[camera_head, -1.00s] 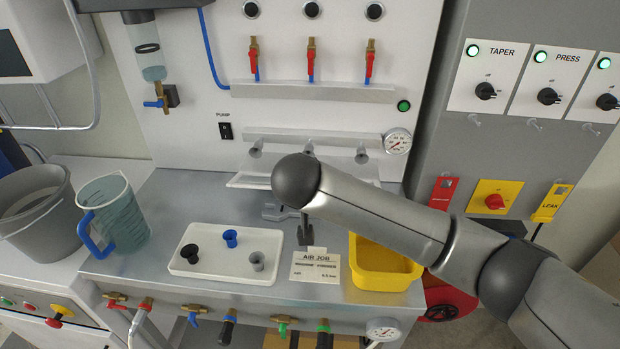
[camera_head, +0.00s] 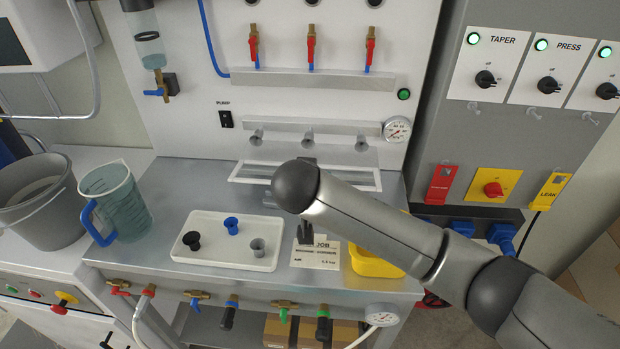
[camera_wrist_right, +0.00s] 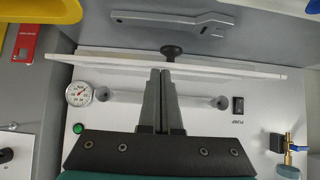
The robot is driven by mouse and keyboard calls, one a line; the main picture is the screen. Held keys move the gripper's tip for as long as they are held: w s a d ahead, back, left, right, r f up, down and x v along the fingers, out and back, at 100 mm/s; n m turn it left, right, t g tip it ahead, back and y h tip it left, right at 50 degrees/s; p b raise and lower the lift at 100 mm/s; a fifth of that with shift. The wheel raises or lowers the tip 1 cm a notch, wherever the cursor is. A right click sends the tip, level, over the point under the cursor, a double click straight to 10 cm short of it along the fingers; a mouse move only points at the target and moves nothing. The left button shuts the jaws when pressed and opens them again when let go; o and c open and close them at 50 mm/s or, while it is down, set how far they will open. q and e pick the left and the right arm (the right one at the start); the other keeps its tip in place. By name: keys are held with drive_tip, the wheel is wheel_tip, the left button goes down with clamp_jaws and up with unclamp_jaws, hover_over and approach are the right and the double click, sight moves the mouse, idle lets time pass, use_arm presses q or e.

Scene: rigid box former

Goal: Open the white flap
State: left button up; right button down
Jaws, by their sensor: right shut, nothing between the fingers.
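The white flap (camera_wrist_right: 235,71) shows nearly edge-on as a long thin white strip in the right wrist view, with a black knob (camera_wrist_right: 172,51) on its far side. My right gripper (camera_wrist_right: 160,73) is shut and empty, its fingertips at the flap's middle, just below the knob in that picture. I cannot tell whether they touch. In the head view a white-rimmed rectangle (camera_head: 377,182) with a greyish inside lies at the foot of the back panel. My right wrist hides its middle and most of my right gripper. My left gripper is not in view.
A white tray (camera_head: 215,259) with several small fittings, a job card (camera_head: 316,258) and a yellow bin (camera_head: 372,264) stand on the grey deck. A jug (camera_head: 125,200) stands left. A grey wrench-like tool (camera_wrist_right: 180,19) lies beyond the flap in the wrist view.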

drive_tip(key=shift+s, duration=0.1)
drive_tip(key=p+v, duration=0.3)
drive_tip(key=v, duration=1.2)
drive_tip(key=s+d+f+n+g, duration=0.2)
drive_tip(key=s+d+f+g, duration=0.4)
drive_tip(key=s+d+f, duration=1.4)
wheel_tip(320, 180, down, 22)
drive_tip(key=s+d+g+b, duration=0.1)
drive_tip(key=s+g, duration=0.1)
drive_tip(key=s+d+f+g+b, duration=0.1)
drive_tip(key=s+d+f, duration=0.1)
drive_tip(key=s+f, duration=1.3)
drive_tip(key=shift+s+d, duration=0.25)
drive_tip(key=shift+d, duration=0.1)
